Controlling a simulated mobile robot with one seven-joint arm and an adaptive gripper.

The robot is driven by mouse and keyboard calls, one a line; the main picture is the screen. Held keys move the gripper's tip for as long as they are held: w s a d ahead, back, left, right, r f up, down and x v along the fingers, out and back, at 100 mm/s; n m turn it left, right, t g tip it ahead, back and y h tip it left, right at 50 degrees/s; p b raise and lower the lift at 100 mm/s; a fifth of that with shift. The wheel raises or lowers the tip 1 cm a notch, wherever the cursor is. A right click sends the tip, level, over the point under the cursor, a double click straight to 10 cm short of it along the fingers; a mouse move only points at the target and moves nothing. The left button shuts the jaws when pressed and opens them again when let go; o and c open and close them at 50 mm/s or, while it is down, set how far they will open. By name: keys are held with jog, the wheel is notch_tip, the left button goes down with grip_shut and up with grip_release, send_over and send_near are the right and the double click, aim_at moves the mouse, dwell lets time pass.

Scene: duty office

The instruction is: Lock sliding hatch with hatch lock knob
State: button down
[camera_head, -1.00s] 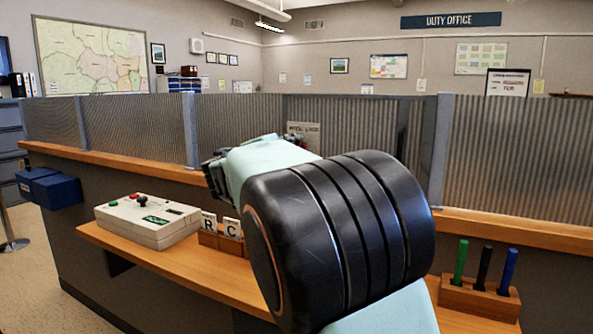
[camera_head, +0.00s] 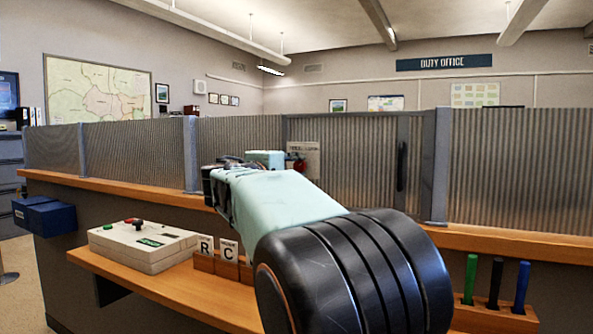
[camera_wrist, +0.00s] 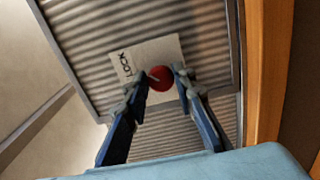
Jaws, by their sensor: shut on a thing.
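The sliding hatch (camera_head: 350,170) is a ribbed, see-through panel in the counter screen, with a dark upright handle (camera_head: 402,160) near its right edge. The hatch lock knob (camera_wrist: 159,77) is red and sits on a pale plate (camera_wrist: 130,58) marked LOCK. In the head view, the knob (camera_head: 299,166) shows just right of my wrist. My gripper (camera_wrist: 160,82) is shut on the knob, a finger on each side of it. My arm hides the fingertips in the head view.
A wooden ledge (camera_head: 500,241) runs below the screen. Blue boxes (camera_head: 45,215) hang at the left.

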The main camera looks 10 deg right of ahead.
jog(key=c, duration=1.7)
grip_release()
jog(key=shift+o, duration=0.2)
jog(key=v, duration=1.2)
